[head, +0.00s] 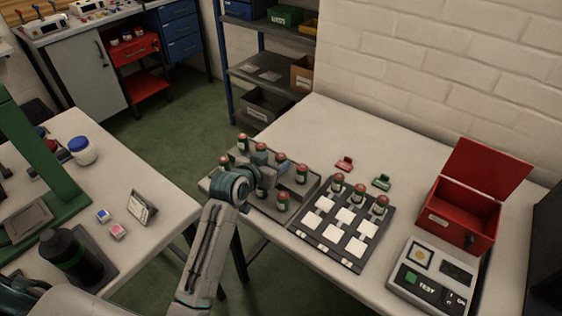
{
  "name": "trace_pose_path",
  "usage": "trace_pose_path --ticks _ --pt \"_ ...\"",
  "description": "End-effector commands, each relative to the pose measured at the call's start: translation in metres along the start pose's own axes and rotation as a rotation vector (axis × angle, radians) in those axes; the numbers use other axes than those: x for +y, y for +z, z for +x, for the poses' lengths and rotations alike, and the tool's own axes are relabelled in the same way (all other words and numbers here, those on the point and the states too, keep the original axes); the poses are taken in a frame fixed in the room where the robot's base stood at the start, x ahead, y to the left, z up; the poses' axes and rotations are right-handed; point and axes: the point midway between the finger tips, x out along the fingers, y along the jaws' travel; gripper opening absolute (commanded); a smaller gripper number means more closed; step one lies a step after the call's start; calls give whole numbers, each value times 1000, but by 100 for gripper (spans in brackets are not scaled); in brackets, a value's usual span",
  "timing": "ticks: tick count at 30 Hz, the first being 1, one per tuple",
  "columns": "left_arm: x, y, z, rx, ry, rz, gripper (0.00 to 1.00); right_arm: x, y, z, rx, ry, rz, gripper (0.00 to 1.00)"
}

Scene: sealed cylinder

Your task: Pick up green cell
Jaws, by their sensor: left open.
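Several small cells with red tops stand upright in a grey tray (250,203) on the right table. One cell with a greenish body (283,201) stands near the tray's front. Others stand at the back (242,143) and right side (301,174). All are small here, and I cannot tell for sure which is the green cell. My left gripper (263,172) is over the tray among the cells, open. Its wrist and fingers partly hide cells on the tray's left and middle. I cannot tell whether it touches one. My right gripper is not in view.
A dark board (322,248) with white squares and three cells at its back edge lies right of the tray. Behind it are a red clip (344,163) and a green clip (382,182). An open red box (461,212) and a tester (430,277) stand farther right.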

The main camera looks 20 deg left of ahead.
Motion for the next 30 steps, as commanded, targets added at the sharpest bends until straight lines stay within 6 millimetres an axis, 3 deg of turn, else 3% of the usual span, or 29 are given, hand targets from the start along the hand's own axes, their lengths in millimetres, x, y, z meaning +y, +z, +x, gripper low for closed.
trace_pose_path --ticks 10,19,20,27,30 --pt "1 6 43 -2 0 -2 56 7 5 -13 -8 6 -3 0" --pt "1 7 49 -1 -1 -1 56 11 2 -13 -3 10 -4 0" --pt "1 7 49 -1 -1 -1 54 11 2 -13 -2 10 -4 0" --pt "1 7 49 -2 -1 -1 7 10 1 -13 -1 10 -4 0" --pt "1 7 49 -1 -1 -1 6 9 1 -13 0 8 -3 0"
